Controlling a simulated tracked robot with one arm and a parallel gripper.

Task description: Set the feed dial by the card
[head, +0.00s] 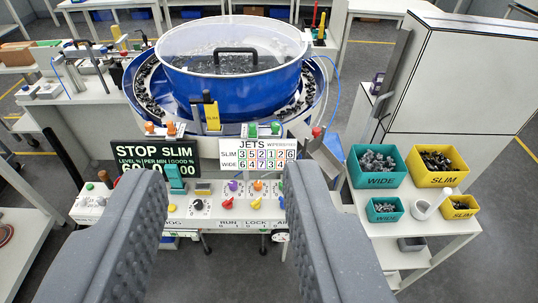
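A white control panel (215,212) stands below the blue bowl feeder, with several coloured knobs and dials. A black dial (197,205) on a pale disc sits left of centre; I cannot read which dial is marked feed. The white JETS card (257,153) stands behind the panel, with rows of numbers for SLIM and WIDE. A dark display (155,160) to its left reads STOP SLIM. My gripper (226,185) is open and empty, its two grey fingers wide apart in the foreground with the panel between them. The fingers cover the panel's outer parts.
The blue bowl (228,85) under a clear lid stands behind the card. Teal (378,167) and yellow (437,168) bins of parts sit on the right table beside a grey-white cabinet (455,90).

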